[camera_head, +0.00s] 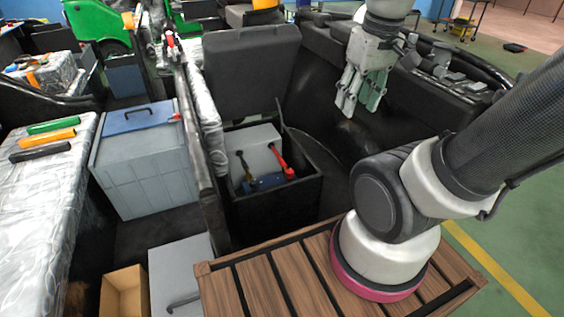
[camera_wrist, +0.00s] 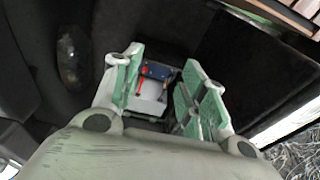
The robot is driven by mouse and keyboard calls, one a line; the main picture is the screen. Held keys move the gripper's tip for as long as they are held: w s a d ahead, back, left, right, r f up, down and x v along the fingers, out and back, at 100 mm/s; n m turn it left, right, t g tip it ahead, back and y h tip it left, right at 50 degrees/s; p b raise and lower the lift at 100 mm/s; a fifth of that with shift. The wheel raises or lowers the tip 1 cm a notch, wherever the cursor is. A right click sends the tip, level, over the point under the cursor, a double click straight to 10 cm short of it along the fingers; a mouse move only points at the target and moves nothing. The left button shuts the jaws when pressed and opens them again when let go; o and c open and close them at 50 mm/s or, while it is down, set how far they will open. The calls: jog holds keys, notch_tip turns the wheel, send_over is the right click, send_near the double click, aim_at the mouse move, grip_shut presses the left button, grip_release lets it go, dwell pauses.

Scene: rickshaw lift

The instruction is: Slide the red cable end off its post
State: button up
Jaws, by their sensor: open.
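The red cable end (camera_head: 284,165) lies on the battery in the open black box, at the battery's right side. It also shows in the wrist view (camera_wrist: 142,84), between my fingers. The battery (camera_head: 255,150) is light grey with a blue part (camera_head: 266,182) at its near edge. It shows in the wrist view (camera_wrist: 150,104) too. My gripper (camera_head: 358,100) is open and empty, above and to the right of the box in the head view. In the wrist view its green-padded fingers (camera_wrist: 160,92) are spread, with the battery beyond them. The post under the red cable end is hidden.
The black box (camera_head: 265,213) has its lid (camera_head: 250,72) raised behind it. A black cable (camera_head: 244,165) lies on the battery's left. A grey bin with a blue lid (camera_head: 140,150) stands left. A wooden slatted platform (camera_head: 262,285) lies in front.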

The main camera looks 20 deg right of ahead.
jog(key=w+f+g, duration=0.4)
jog(key=w+f, duration=0.3)
jog(key=w, duration=0.3)
jog(key=h, duration=0.2)
send_over(282, 162)
jog(key=s, duration=0.8)
jog(key=shift+n, duration=0.4)
jog(key=f, duration=3.6)
jog(key=shift+a+f, duration=0.35)
jog(key=shift+a, duration=0.05)
jog(key=w+t, duration=0.2)
jog(key=w, duration=0.6)
jog(key=shift+m, duration=0.5)
jog(key=f, duration=0.6)
jog(key=shift+w+d+f, duration=0.1)
jog(key=shift+d+f, duration=0.25)
jog(key=shift+f, duration=0.05)
grip_shut()
